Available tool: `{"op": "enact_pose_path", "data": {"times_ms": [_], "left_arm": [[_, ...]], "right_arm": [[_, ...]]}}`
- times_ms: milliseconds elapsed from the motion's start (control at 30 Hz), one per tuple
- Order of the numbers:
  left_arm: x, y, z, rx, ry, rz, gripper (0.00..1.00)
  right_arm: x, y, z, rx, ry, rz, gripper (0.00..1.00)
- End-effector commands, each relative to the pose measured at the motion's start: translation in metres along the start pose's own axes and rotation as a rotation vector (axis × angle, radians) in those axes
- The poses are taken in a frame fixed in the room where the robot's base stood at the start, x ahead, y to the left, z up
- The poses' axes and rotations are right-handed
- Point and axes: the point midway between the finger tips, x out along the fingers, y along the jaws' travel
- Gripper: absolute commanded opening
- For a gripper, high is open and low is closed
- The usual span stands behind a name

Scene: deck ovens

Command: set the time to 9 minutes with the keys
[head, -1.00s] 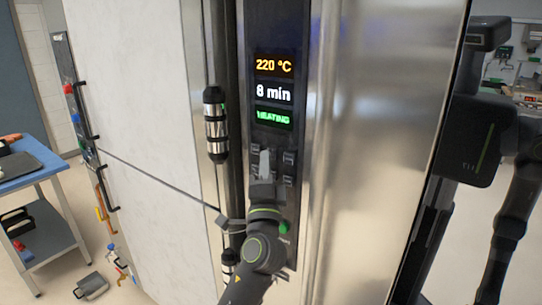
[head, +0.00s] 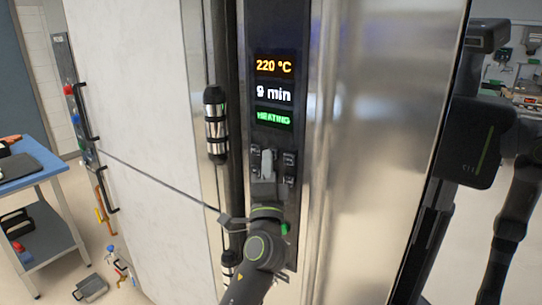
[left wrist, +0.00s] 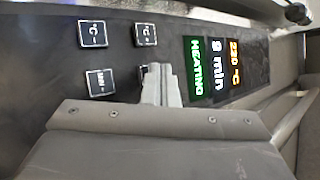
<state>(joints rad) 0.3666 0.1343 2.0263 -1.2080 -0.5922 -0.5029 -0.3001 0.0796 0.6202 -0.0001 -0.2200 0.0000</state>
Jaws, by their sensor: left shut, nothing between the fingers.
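The control panel (head: 275,25) is a dark upright strip on the oven front. Its display reads 220 °C in orange, 9 min (head: 273,93) in white and HEATING in green. The left wrist view shows the same readout (left wrist: 218,65) turned sideways. Square keys sit below the display: a °C minus key (left wrist: 92,34), a °C plus key (left wrist: 144,34) and a min minus key (left wrist: 100,82). The other min key is mostly hidden behind my left gripper (left wrist: 160,72). That gripper (head: 267,160) is shut and empty, its tips at the keys; contact cannot be told. My right gripper is out of view.
A vertical handle bar (head: 215,125) stands just left of the panel. A smooth steel face (head: 375,120) lies to its right. A blue-topped cart (head: 30,172) stands at the far left, with a few items on the floor beside it.

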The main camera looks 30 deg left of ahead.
Motion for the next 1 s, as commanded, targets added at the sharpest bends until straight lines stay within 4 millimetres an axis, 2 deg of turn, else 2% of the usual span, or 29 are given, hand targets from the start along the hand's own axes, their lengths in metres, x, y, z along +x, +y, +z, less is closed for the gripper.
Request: {"op": "enact_pose_path", "data": {"times_ms": [367, 733, 1000], "left_arm": [[0.0, 0.0, 0.0, 0.0, 0.0, 0.0, 0.0], [-0.01, -0.008, 0.007, -0.001, 0.0, 0.0, 0.0], [-0.011, -0.008, 0.008, 0.0, 0.0, 0.0, 0.0]], "right_arm": [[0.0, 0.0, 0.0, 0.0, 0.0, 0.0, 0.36], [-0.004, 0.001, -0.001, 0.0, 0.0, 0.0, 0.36], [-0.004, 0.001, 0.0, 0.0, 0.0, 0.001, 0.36]]}}
